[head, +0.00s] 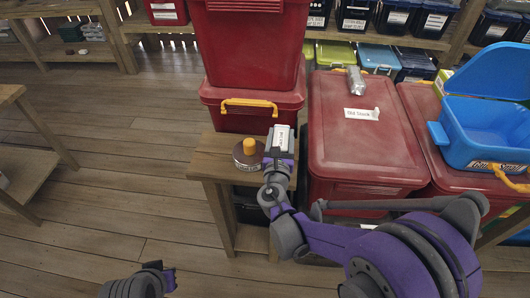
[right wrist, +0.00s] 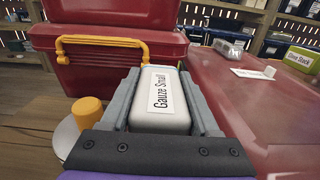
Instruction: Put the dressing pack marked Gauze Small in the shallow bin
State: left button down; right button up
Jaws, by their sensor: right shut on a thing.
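The white pack marked Gauze Small (right wrist: 163,98) is between the fingers of my right gripper (right wrist: 160,88), its label facing up. In the head view my right gripper (head: 279,150) is shut on this pack (head: 281,134), above the right end of a small wooden table. An open blue bin (head: 484,133) with a raised lid stands at the far right on a red trunk; its label is too small to read, and I cannot tell if it is the shallow bin. Only a piece of my left arm shows at the bottom edge; its gripper is out of sight.
A round container with an orange knob (head: 249,153) stands on the wooden table (head: 213,164), just left of my right gripper. Stacked red bins (head: 254,50) with an orange handle rise behind. A red trunk (head: 360,145), carrying a paper label and a silvery item (head: 356,81), lies between gripper and blue bin.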

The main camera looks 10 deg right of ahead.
notch_tip(320, 180, down, 6)
jog(key=shift+s+f+b, duration=0.1)
jog(key=shift+f+b, duration=0.15)
jog(key=shift+b, duration=0.1)
jog(key=shift+f, duration=0.1)
jog(key=shift+f, duration=0.15)
jog(key=o, duration=1.4)
jog(key=shift+r, duration=0.2)
